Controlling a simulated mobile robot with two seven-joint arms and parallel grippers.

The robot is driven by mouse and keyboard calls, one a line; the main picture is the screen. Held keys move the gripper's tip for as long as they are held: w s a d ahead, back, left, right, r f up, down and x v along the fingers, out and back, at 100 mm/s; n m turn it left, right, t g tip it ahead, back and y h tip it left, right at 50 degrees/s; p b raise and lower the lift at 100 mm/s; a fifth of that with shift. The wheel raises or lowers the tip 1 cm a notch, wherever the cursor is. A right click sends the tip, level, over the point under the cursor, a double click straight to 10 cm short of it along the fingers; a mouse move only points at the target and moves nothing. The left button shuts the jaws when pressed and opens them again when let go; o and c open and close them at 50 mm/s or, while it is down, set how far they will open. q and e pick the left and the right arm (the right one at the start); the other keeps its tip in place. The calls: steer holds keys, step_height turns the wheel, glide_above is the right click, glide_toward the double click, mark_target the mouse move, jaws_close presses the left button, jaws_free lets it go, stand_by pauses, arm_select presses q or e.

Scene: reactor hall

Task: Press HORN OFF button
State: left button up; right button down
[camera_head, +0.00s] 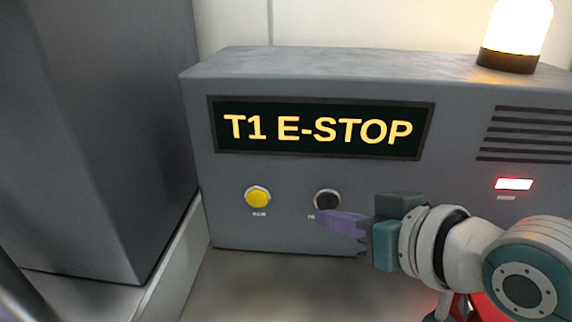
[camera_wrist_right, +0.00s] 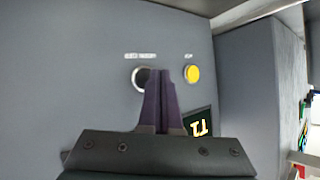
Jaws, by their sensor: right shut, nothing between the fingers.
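The grey panel box (camera_head: 290,230) carries a lit sign reading "T1 E-STOP" (camera_head: 318,129). Below it are a yellow round button (camera_head: 257,197) and a black round button (camera_head: 327,200) with a pale rim. Their small labels are too blurred to read, so I cannot tell which one is HORN OFF. My right gripper (camera_head: 322,217) is shut and empty, its purple fingertips at the lower edge of the black button. In the right wrist view the fingertips (camera_wrist_right: 160,73) partly cover the black button (camera_wrist_right: 140,78); the yellow button (camera_wrist_right: 192,73) is clear. I cannot tell whether they touch. My left gripper is out of view.
A lit beacon (camera_head: 516,35) stands on top of the box. Slotted vents (camera_head: 527,135) and a red-edged lit indicator (camera_head: 514,184) are on its right side. A red part (camera_head: 490,308) shows below my right wrist. A tall grey cabinet (camera_head: 105,140) stands at the left.

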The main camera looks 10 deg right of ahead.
steer(key=shift+w, duration=0.15)
steer(key=shift+w+d, duration=0.1)
steer(key=shift+w, duration=0.15)
stand_by(0.3)
steer(key=shift+w+d, duration=0.1)
steer(key=shift+w, duration=0.3)
stand_by(0.3)
steer(key=shift+s, duration=0.1)
steer(key=shift+s+a+p, duration=0.2)
steer(key=shift+s+p, duration=0.4)
steer(key=shift+s, duration=0.1)
